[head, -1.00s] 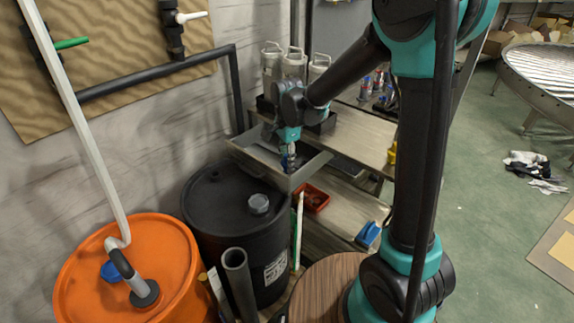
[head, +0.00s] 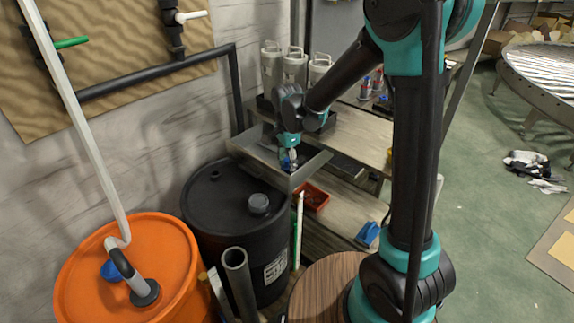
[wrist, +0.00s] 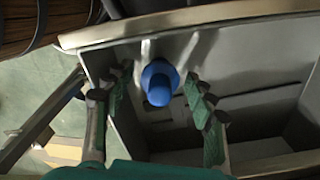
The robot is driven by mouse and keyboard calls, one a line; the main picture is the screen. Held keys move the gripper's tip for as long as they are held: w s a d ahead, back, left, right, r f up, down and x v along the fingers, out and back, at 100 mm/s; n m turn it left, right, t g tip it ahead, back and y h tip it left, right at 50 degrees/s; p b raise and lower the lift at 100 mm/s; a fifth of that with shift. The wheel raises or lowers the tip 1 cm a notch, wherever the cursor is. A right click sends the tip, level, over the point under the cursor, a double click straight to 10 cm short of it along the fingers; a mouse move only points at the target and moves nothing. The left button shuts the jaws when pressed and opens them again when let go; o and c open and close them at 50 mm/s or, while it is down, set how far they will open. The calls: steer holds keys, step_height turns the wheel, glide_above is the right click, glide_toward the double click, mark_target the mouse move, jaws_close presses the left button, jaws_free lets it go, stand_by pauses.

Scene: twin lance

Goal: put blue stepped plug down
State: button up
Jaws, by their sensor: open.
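The blue stepped plug (wrist: 160,82) shows in the wrist view between the fingers of my gripper (wrist: 161,92), with a gap on each side. The fingers are spread open with green pads. The plug is against or just above the grey metal tray (wrist: 235,60); I cannot tell its exact contact. In the head view my gripper (head: 288,160) is low over the tray (head: 262,160), and the plug is mostly hidden by it.
A black drum (head: 225,215) and an orange drum (head: 165,255) stand left of the tray. A red bin (head: 313,198) and a blue object (head: 367,234) are on the lower shelf. White canisters (head: 293,68) stand behind. A wooden round top (head: 325,280) is near my arm.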

mark_target(287, 159)
step_height(287, 159, up, 12)
steer(key=shift+r, duration=0.15)
steer(key=s+d+f+n+t, duration=0.1)
steer(key=s+d+f+n, duration=0.3)
steer(key=d, duration=0.4)
steer(key=s+d+f+n+t, duration=0.1)
steer(key=s+d+f+n, duration=0.2)
steer(key=s+d, duration=0.3)
steer(key=s+d+f+n+t, duration=0.2)
steer(key=s+d+f+n, duration=0.2)
steer(key=d, duration=0.8)
steer(key=shift+s+f+n, duration=0.3)
steer(key=shift+s+f, duration=0.45)
steer(key=shift+s, duration=0.05)
steer(key=shift+d, duration=0.15)
